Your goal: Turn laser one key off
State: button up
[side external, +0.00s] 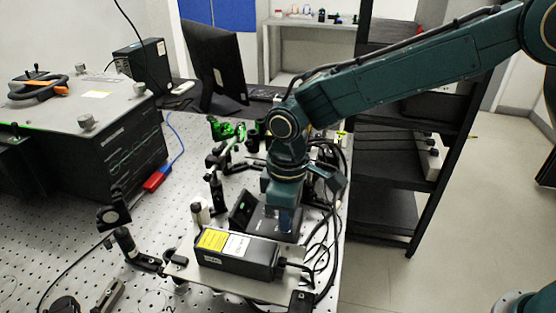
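My gripper (285,218) points down at a small black box (242,210) with a slanted dark front, which looks like a laser controller. The fingers are at the box's right part, and I cannot tell whether they touch it. Their gap is too small and dark to tell open from shut. No key can be made out; my gripper covers part of the box. A black laser housing (238,257) with yellow and white labels lies in front of the box on a metal plate (225,282). I cannot tell which laser is number one.
Optic mounts (215,190) stand left of the box on the perforated bench (60,215). Loose black cables (325,240) hang close on the right. A large black instrument (110,145) and a monitor (213,65) stand behind left. A black shelf (390,150) stands right of the bench.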

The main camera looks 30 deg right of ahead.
jog(key=shift+o, duration=1.3)
notch_tip(320, 180, up, 14)
